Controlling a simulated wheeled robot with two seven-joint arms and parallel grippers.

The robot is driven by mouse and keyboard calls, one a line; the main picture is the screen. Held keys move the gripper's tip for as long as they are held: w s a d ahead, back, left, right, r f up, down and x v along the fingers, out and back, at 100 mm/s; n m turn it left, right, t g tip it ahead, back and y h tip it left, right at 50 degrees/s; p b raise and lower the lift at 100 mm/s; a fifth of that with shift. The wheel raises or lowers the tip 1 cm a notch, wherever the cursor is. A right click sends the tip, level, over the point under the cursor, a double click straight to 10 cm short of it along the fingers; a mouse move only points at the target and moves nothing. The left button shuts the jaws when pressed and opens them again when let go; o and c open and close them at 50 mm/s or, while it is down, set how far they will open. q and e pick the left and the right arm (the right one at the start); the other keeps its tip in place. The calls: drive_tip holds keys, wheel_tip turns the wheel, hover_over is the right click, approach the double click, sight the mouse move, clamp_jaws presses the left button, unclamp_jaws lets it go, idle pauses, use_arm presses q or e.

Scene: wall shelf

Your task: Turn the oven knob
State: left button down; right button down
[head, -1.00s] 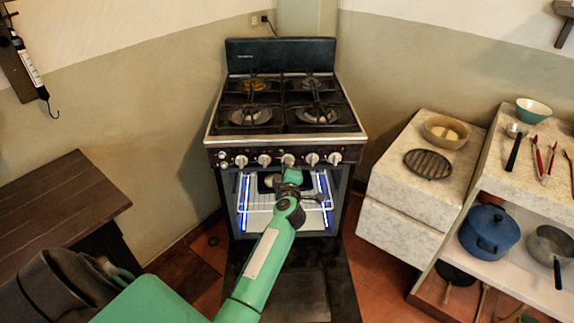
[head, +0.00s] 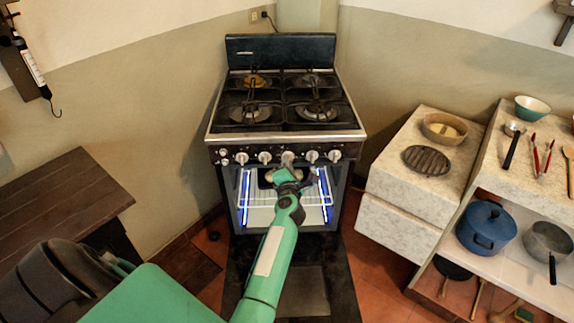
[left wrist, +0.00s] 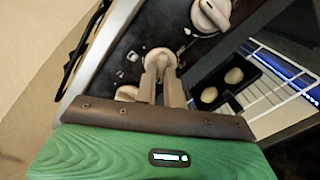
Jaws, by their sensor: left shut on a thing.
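The stove (head: 285,139) stands at the centre of the head view, with a row of pale oven knobs along its front panel. My left gripper (head: 288,165) reaches up to the middle knob (head: 288,157) from below. In the left wrist view the two fingers (left wrist: 161,84) are shut on this knob (left wrist: 160,60), one on each side of its grip. Another knob (left wrist: 212,14) sits beside it, free of the fingers. The fingers hide part of the held knob. My right gripper is not in view.
The oven below the panel is open and lit, with a wire rack (head: 258,201) inside. Its dark door (head: 305,291) lies lowered under my arm. A brown table (head: 65,205) is at the left; a stone counter (head: 398,152) and a blue pot (head: 487,228) are at the right.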

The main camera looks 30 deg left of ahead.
use_arm(q)
drive_tip(key=shift+f+n, duration=0.15)
drive_tip(key=shift+n, duration=0.65)
drive_tip(key=c, duration=1.5)
unclamp_jaws()
drive_tip(key=shift+d, duration=0.1)
